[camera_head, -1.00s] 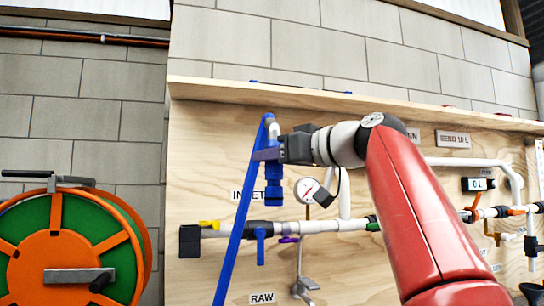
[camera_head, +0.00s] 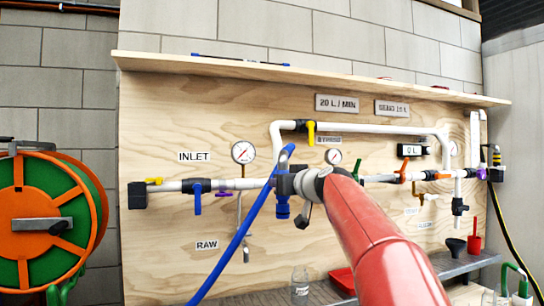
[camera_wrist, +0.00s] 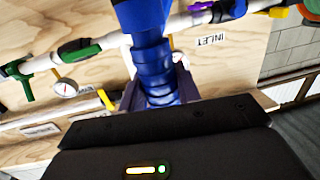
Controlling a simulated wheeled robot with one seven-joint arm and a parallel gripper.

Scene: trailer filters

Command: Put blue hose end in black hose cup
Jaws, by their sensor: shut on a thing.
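The blue hose end (camera_head: 282,210) points down below my gripper (camera_head: 284,185) in the head view. The blue hose (camera_head: 240,234) loops over the top of my gripper and runs down to the lower left. My gripper is shut on the blue hose end, in front of the pipe board. In the wrist view the ribbed blue hose end (camera_wrist: 155,72) sits between the fingers, and its tip is hidden. A small black cup-shaped thing (camera_head: 456,246) stands at the lower right, on the shelf; I cannot tell for certain that it is the black hose cup.
The wooden board (camera_head: 150,255) carries white pipes, gauges and coloured valves behind my gripper. A metal shelf (camera_head: 470,264) runs along its foot, with a red scoop-like thing (camera_head: 475,240) and a clear bottle (camera_head: 300,284). An orange and green hose reel (camera_head: 40,225) stands at left.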

